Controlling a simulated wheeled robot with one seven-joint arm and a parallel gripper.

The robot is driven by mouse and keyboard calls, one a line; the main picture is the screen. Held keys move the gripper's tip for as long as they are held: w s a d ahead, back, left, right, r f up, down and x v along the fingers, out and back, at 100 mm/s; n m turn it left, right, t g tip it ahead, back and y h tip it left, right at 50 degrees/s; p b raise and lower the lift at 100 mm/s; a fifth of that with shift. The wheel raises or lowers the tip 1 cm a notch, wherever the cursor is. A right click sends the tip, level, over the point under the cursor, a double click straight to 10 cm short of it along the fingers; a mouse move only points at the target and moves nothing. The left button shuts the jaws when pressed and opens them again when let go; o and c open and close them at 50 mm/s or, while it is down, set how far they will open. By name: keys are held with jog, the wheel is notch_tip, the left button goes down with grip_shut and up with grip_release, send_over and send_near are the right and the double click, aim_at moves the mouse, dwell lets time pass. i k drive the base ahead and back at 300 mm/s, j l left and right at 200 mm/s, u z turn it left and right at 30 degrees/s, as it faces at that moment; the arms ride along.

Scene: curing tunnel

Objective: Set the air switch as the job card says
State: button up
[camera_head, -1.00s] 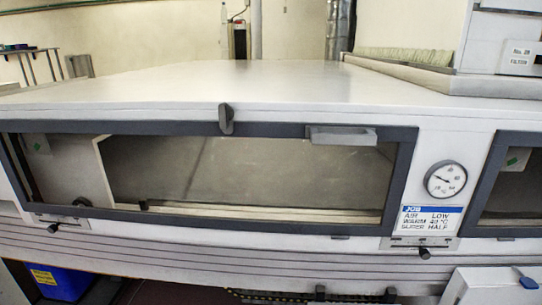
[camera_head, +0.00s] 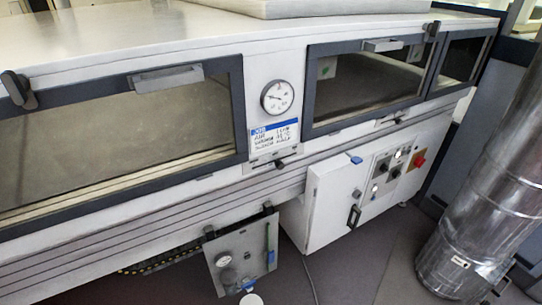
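The job card (camera_head: 274,138), white with a blue top band, is on the tunnel's front below a round dial gauge (camera_head: 277,97). Its print is blurred now; in the earlier frame it reads air low, warm about 42 °C (digits unclear), slider half. A control panel (camera_head: 391,176) with several dark knobs, small lights and a red knob on a yellow plate (camera_head: 418,160) is on the white cabinet at the lower right. I cannot tell which of these is the air switch, nor its setting. My gripper is not in view.
A slider with a black knob (camera_head: 280,164) is below the card. A grey plate with a gauge and blue lever (camera_head: 242,257) hangs low in front. The cabinet door (camera_head: 333,202) has a black handle. A shiny metal duct (camera_head: 487,215) stands at right. Floor before the cabinet is clear.

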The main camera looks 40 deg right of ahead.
aim_at(384, 168)
jog(key=z, duration=1.7)
